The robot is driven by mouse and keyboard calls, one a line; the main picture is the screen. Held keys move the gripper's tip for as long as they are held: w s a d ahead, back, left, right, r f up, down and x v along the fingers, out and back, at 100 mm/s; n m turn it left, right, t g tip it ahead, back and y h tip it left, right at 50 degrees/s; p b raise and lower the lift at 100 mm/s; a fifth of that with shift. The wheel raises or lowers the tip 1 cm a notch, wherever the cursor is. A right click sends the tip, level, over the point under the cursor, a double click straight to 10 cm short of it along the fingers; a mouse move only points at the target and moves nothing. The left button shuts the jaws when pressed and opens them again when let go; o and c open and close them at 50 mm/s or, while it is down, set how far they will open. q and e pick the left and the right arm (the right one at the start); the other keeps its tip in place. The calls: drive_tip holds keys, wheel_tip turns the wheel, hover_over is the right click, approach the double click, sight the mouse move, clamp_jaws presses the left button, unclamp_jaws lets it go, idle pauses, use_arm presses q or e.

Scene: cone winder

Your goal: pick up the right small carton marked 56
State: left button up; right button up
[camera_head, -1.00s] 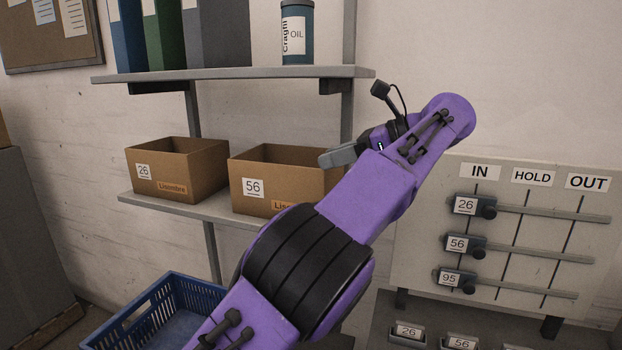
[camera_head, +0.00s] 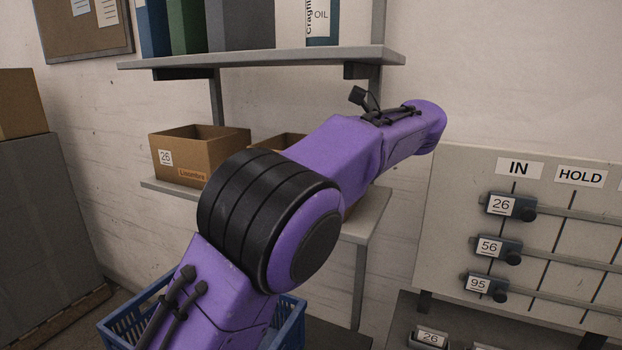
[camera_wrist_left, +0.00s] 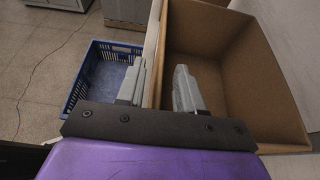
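The carton marked 56 (camera_head: 283,142) is on the lower shelf, mostly hidden behind my left arm in the head view; its label is hidden now. The left wrist view shows an open brown carton (camera_wrist_left: 235,65) close up, apparently the same one, empty inside. My left gripper (camera_wrist_left: 158,88) is open there. Its two grey fingers are on either side of the carton's near wall, one outside and one over the inside. Contact with the wall cannot be told. The left gripper is hidden in the head view. My right gripper is in neither view.
A carton marked 26 (camera_head: 190,155) stands to the left on the lower shelf (camera_head: 370,228). A blue basket (camera_head: 130,322) is below. A sliding-marker board (camera_head: 460,200) stands right.

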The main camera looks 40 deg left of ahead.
use_arm(q)
clamp_jaws()
drive_tip(key=shift+r, duration=0.1)
